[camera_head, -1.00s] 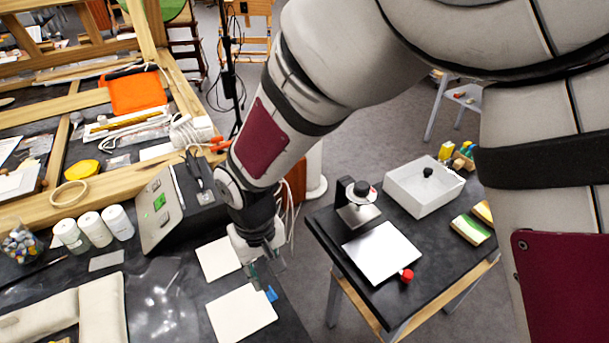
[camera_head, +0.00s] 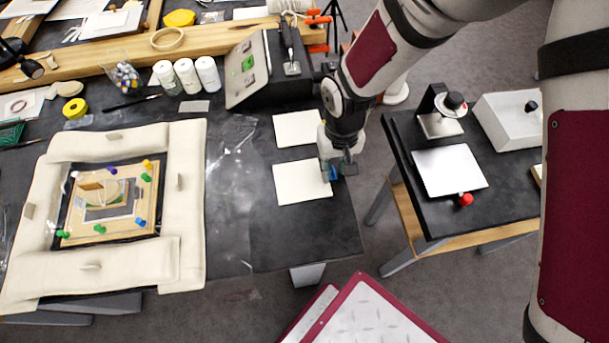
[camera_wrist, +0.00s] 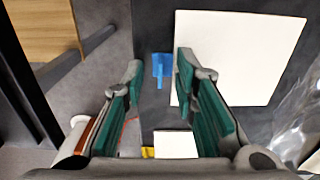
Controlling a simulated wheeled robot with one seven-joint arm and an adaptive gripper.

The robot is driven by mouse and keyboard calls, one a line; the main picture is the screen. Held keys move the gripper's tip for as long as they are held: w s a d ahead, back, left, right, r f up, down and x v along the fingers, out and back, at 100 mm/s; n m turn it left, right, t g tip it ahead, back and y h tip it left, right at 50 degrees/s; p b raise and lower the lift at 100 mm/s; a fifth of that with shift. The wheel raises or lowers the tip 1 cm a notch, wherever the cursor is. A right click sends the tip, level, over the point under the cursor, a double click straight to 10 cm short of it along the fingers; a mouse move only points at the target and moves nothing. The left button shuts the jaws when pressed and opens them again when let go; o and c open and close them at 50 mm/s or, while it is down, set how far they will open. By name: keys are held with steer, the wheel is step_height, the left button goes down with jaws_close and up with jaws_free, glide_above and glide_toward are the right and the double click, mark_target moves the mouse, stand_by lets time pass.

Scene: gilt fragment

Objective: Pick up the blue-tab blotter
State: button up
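The blue-tab blotter is a white square sheet (camera_head: 302,183) lying flat near the right edge of the black table. In the wrist view it fills the upper right (camera_wrist: 240,55), with its blue tab (camera_wrist: 160,68) at its left edge. My gripper (camera_head: 338,172) is beside that edge in the head view and partly hides the tab. In the wrist view my gripper's teal fingers (camera_wrist: 158,66) are open and empty, with the tab between their tips. I cannot tell their exact height above it.
Another white sheet (camera_head: 298,128) lies just behind; the wrist view shows a yellow tab (camera_wrist: 148,152) by it. A black device (camera_head: 262,72) stands behind the sheets. A padded frame (camera_head: 192,185) lies left. A side table (camera_head: 420,225) stands right, across a floor gap.

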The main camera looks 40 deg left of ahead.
jaws_close()
steer(key=shift+r, duration=0.15)
